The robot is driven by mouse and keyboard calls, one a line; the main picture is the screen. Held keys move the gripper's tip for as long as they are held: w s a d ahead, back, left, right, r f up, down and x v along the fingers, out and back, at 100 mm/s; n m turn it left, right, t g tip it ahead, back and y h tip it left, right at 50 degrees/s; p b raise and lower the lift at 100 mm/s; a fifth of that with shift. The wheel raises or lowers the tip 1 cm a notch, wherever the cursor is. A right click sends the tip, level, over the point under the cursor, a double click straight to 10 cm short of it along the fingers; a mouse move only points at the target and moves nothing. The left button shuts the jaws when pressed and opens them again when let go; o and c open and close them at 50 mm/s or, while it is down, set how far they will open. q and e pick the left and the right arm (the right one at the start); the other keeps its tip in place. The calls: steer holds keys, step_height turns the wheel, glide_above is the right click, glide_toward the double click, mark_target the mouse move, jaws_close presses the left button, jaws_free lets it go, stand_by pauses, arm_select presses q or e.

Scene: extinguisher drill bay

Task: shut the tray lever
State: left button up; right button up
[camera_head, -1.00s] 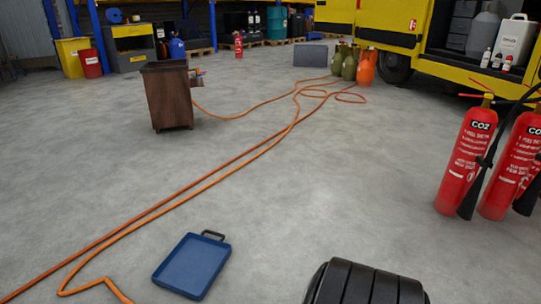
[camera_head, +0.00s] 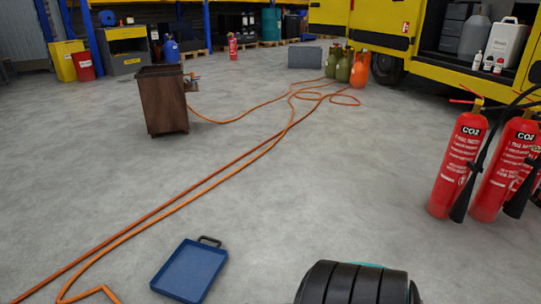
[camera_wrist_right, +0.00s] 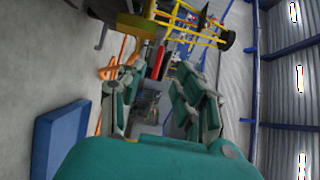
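A brown upright box (camera_head: 163,104) stands on the floor left of centre in the head view. A small fitting with a handle-like part (camera_head: 192,80) sticks out at its right side, too small to tell its position. A blue flat tray (camera_head: 189,272) with a black handle (camera_head: 209,240) lies on the floor at the bottom. I cannot tell which part is the tray lever. My right gripper (camera_wrist_right: 158,88) is open and empty in the right wrist view, with its two teal fingers apart. Neither gripper shows in the head view; my left gripper is not in view.
Orange hoses (camera_head: 205,180) run across the floor to green and orange cylinders (camera_head: 346,65). Red CO2 extinguishers (camera_head: 457,165) stand at the right, near a yellow truck (camera_head: 376,25). A blue block-like thing (camera_wrist_right: 60,135) shows in the wrist view.

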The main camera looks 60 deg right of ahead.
steer(key=s+a+r+n+g+h+p, duration=0.2)
steer(key=s+r+n+g+h+p, duration=0.2)
steer(key=s+p, duration=0.6)
steer(key=s+a+r+n+g+h+p, duration=0.2)
steer(key=s+p, duration=0.9)
steer(key=p, duration=1.7)
steer(key=shift+s+r+n+g+h+p, duration=0.15)
steer(key=shift+r+n+g+h+p, duration=0.25)
steer(key=shift+r+n+g+h, duration=1.15)
steer(key=shift+f+n+g+h, duration=0.35)
steer(key=shift+f+n+g, duration=0.05)
steer(key=shift+n+g, duration=0.05)
